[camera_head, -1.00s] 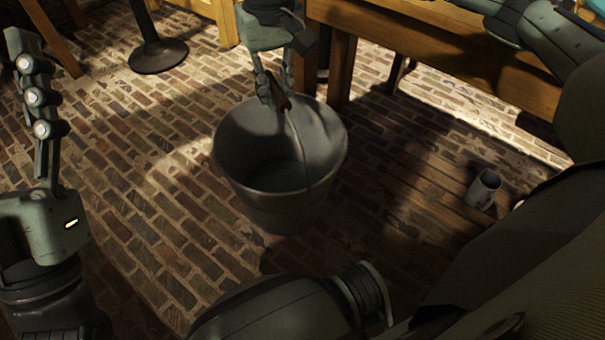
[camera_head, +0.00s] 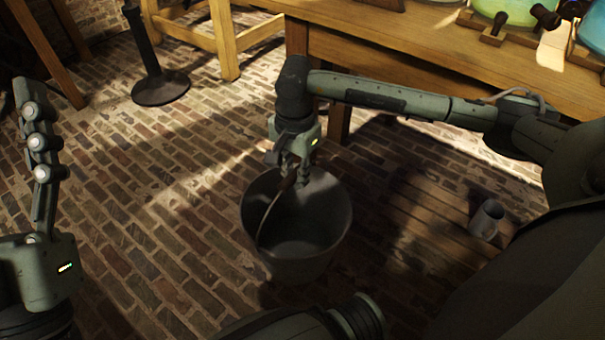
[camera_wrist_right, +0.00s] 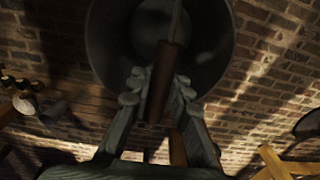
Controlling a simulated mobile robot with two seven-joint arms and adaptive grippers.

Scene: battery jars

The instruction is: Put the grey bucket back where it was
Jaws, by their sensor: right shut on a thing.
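The grey bucket (camera_head: 300,268) is in the middle of the head view, upright, its open top facing me. Its wire handle has a brown grip (camera_head: 287,182). My right gripper (camera_head: 292,172) is shut on this grip at the bucket's far rim. In the right wrist view, the fingers (camera_wrist_right: 155,95) close around the brown grip (camera_wrist_right: 163,80), with the bucket (camera_wrist_right: 215,45) beyond. I cannot tell whether the bucket's base touches the floor. My left gripper (camera_head: 40,150) is at the left edge, fingers pointing up, away from the bucket; its opening is unclear.
A wooden table (camera_head: 420,45) with coloured glass jars (camera_head: 507,10) stands behind my right arm. A grey mug (camera_head: 487,219) stands on wooden boards (camera_head: 430,205) at right. A dark post base (camera_head: 160,88) stands at back left. The brick floor (camera_head: 150,230) left of the bucket is clear.

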